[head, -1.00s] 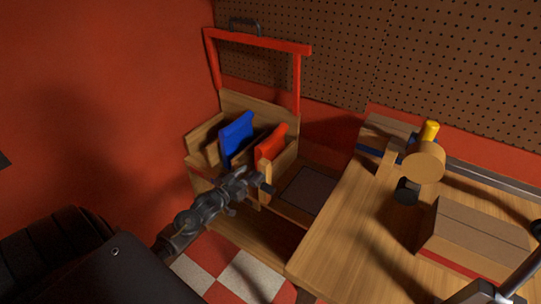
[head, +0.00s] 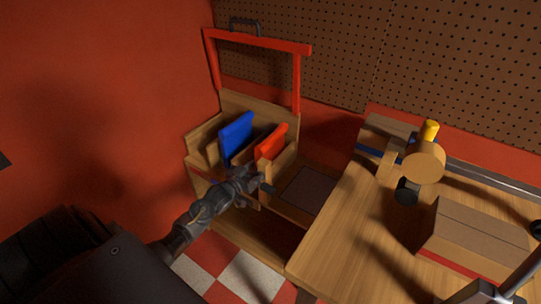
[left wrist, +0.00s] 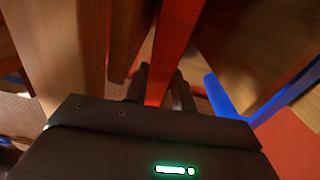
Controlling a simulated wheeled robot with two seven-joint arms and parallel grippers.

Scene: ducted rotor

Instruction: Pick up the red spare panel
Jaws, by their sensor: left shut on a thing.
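The red panel (head: 271,142) stands tilted in a wooden rack (head: 207,135), to the right of the blue panel (head: 237,135). My left gripper (head: 262,183) is at the front of the rack, just below the red panel in the head view. In the left wrist view the red panel (left wrist: 176,32) runs down between the two fingers of my left gripper (left wrist: 160,88), which is shut on it. The panel's lower part is hidden by the rack in the head view.
Wooden dividers (left wrist: 75,50) stand close on both sides in the left wrist view. A red frame (head: 260,42) rises behind the rack. A wooden bench (head: 345,235) with a box (head: 475,235) and a round wooden part (head: 424,161) is at the right.

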